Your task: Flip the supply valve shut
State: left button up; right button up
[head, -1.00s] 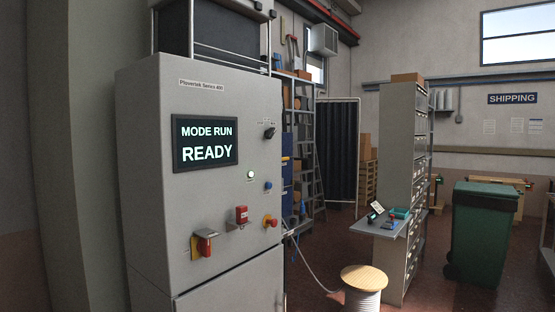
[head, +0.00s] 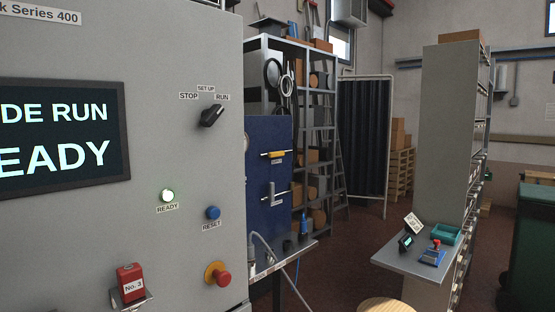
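A blue panel (head: 257,172) stands beyond the right edge of the grey machine cabinet. On it, a yellow lever handle (head: 277,154) lies roughly level along a short pipe, with a small label under it. Below it, a grey lever handle (head: 271,188) stands upright on another short pipe. The labels are too small to read, so I cannot tell which one is the supply valve. Neither of my grippers shows in the head view.
The cabinet (head: 205,255) fills the left, with a lit READY lamp (head: 167,195), a mode switch (head: 211,116) at RUN, a RESET button (head: 213,213) and a red stop knob (head: 223,279). A grey shelf table (head: 400,262) stands right, with open floor between.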

aim_at(271, 155)
jog(key=i+l, duration=0.9)
jog(key=i, duration=0.25)
jog(key=i+l+z, duration=0.1)
jog(key=i+l, duration=0.75)
jog(key=i, duration=0.3)
